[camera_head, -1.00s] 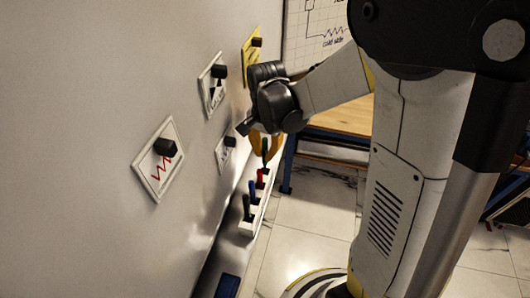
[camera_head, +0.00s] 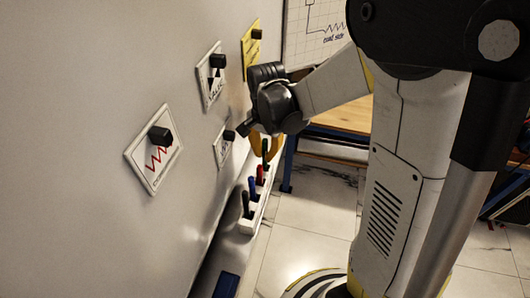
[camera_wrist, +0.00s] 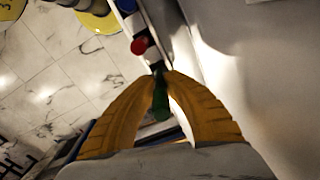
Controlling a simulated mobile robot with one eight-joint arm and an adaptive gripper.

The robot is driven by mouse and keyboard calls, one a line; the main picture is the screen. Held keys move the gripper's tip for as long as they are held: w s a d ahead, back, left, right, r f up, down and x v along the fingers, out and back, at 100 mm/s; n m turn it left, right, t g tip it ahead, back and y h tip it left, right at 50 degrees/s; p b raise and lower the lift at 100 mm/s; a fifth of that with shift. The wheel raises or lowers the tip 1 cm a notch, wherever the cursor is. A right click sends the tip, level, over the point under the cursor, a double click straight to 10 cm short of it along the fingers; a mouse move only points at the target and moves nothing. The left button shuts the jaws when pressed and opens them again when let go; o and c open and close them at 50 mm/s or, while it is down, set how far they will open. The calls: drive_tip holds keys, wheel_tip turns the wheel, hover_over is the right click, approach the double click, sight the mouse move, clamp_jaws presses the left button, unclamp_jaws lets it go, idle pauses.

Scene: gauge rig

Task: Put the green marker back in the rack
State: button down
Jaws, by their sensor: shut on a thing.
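The green marker (camera_wrist: 160,103) is upright between the yellow fingertips of my gripper (camera_wrist: 162,78) in the wrist view. My gripper is shut on it. In the head view the green marker (camera_head: 265,151) shows below my gripper (camera_head: 265,143), at the far end of the white rack (camera_head: 249,227) along the wall. Its lower end is at the rack, but I cannot tell whether it is seated in a slot. The red marker (camera_head: 260,173), the blue marker (camera_head: 252,187) and the black marker (camera_head: 246,204) stand in the rack. The red marker (camera_wrist: 139,46) also shows in the wrist view.
The wall carries several cards with black knobs, including a zigzag card (camera_head: 153,176) and a yellow card (camera_head: 249,52). A wooden table (camera_head: 345,116) stands behind my arm. A dark blue object (camera_head: 227,286) lies low by the wall. The tiled floor (camera_head: 310,235) is clear.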

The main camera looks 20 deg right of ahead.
sight(265, 140)
drive_tip(key=shift+f+b, duration=0.95)
drive_tip(key=shift+f, duration=0.2)
drive_tip(key=c, duration=0.8)
unclamp_jaws()
drive_tip(key=shift+c, duration=0.2)
drive_tip(key=shift+r, duration=0.1)
drive_tip(key=shift+r+p, duration=3.45)
drive_tip(key=shift+r, duration=1.55)
